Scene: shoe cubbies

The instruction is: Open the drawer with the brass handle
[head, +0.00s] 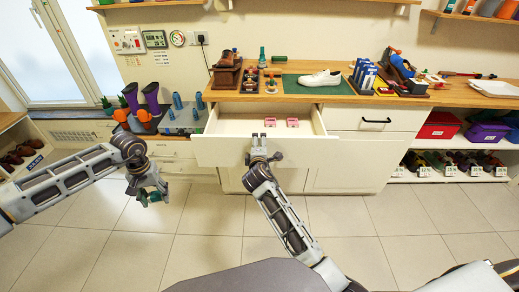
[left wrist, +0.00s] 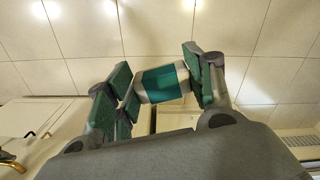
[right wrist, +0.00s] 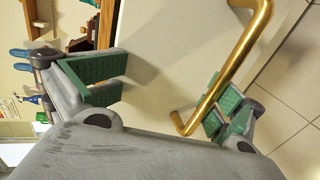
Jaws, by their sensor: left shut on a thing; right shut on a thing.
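The white drawer (head: 220,150) stands pulled out below the counter, with pink items (head: 292,123) inside. Its brass handle (right wrist: 232,62) shows in the right wrist view. My right gripper (head: 259,138) is at the drawer front. In the right wrist view my right gripper (right wrist: 165,92) has the handle between its fingers, close against the right-hand pads; contact on the other pad is unclear. My left gripper (head: 155,192) hangs over the floor left of the drawer. It is shut on a green and silver cylinder (left wrist: 163,83), seen between its pads in the left wrist view.
The wooden counter (head: 450,92) carries a white shoe (head: 320,78) on a green mat, brushes and bottles. A closed drawer with a dark handle (head: 376,120) is at right, beside open cubbies with shoes. Purple boots (head: 152,98) stand at left. The tiled floor in front is clear.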

